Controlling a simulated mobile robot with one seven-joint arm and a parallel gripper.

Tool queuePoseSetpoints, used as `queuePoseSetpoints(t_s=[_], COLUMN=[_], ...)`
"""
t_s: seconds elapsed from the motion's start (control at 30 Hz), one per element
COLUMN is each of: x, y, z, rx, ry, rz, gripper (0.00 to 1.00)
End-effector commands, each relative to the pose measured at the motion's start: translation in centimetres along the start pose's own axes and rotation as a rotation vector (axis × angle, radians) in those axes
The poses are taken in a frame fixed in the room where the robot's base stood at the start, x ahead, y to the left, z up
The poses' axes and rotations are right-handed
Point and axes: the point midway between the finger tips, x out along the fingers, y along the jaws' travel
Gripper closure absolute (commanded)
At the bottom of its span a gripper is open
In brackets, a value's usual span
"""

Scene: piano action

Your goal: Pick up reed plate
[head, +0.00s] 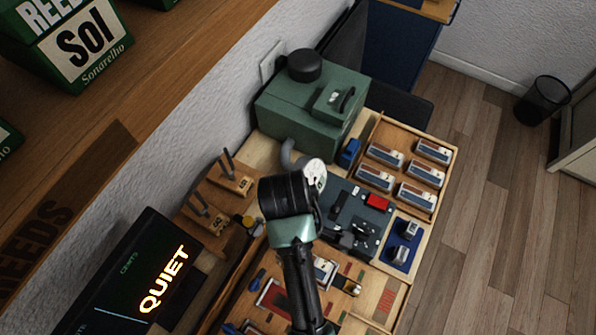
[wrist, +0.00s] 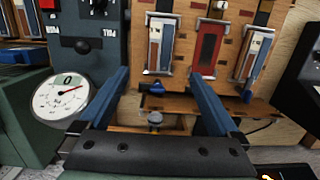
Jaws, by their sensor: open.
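The plate-like pieces look silver with blue and reddish strips; which one is the reed plate I cannot tell. In the wrist view one such plate (wrist: 161,46) is held upright in a wooden board, ahead between my fingertips. A second plate (wrist: 251,54) is to its right, beyond the right finger. A red slot (wrist: 207,46) lies between them. My gripper (wrist: 157,74) is open, its two blue fingers wide apart with nothing held. In the head view my arm covers the gripper's fingers and part of the bench; one plate (head: 325,270) shows beside the arm.
A wooden tray (head: 452,168) with several similar pieces stands at the right. A green machine (head: 291,118) stands behind, and a round dial (wrist: 60,102) is left of my gripper. A dark panel (wrist: 95,55) with a knob rises near the left finger. A screen (head: 150,270) stands front left.

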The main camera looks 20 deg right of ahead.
Motion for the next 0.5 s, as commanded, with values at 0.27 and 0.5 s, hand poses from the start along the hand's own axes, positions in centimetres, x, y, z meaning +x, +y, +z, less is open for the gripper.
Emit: queuePoseSetpoints(t_s=[0.27,0.5], x=[4.6,7.4], y=[-0.1,-0.1], z=[0.2,0.1], rx=[0.001,0.001], ry=[-0.005,-0.001], rz=[-0.007,-0.002], gripper=[0.03,0.03])
